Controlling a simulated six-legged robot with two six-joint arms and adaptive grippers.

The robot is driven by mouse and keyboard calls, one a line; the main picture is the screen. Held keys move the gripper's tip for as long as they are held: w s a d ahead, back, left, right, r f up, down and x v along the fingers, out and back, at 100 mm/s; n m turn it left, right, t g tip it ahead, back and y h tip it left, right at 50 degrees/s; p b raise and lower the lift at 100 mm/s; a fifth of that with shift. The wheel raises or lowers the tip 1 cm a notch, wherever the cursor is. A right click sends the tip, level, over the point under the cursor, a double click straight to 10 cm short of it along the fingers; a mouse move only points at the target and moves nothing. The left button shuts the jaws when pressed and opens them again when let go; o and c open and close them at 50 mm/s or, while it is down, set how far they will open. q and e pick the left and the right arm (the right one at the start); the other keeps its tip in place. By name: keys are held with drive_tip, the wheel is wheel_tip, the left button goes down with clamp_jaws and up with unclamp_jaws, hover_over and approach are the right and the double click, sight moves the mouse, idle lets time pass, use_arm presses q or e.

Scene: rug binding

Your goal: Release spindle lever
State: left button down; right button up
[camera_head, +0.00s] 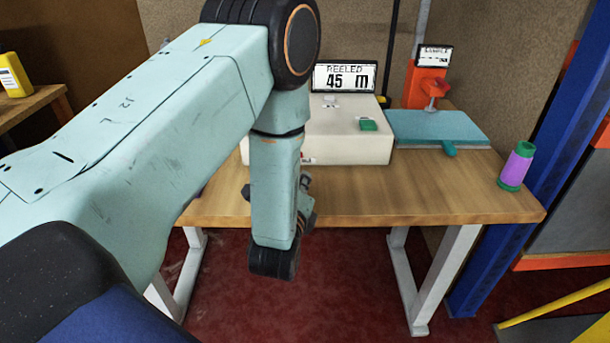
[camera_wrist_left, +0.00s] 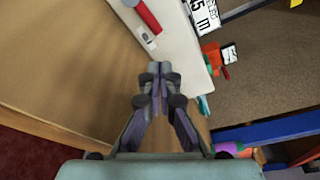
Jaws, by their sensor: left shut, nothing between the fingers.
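The cream machine (camera_head: 344,146) stands on the wooden table, with a display reading "REELED 45 m" (camera_head: 344,76) and a green button (camera_head: 368,124). My left gripper (camera_wrist_left: 160,70) is shut and empty, near the machine's edge in the left wrist view and apart from the red lever. In the head view my left arm hides part of the machine and most of this gripper. My right gripper is out of view.
A teal board (camera_head: 440,128) with a handle lies right of the machine, before an orange stand (camera_head: 426,88) with a red knob. A purple spool (camera_head: 516,167) stands near the table's right end. A blue post (camera_head: 556,150) rises beside it. The table front (camera_head: 400,200) is clear.

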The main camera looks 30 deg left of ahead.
sight(313, 154)
use_arm(q)
drive_tip(key=b+x, duration=0.1)
drive_tip(key=x, duration=0.7)
drive_tip(key=shift+w+a+f+b, duration=0.1)
drive_tip(key=shift+w+a+b, duration=0.1)
drive_tip(key=shift+b, duration=0.2)
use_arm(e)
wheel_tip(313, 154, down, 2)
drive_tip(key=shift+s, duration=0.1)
use_arm(q)
drive_tip(key=shift+w, duration=0.15)
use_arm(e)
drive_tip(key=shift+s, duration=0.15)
use_arm(q)
drive_tip(key=shift+s+r+n, duration=0.25)
drive_tip(key=shift+r+n, duration=0.05)
drive_tip(key=shift+r, duration=0.05)
drive_tip(key=shift+w, duration=0.1)
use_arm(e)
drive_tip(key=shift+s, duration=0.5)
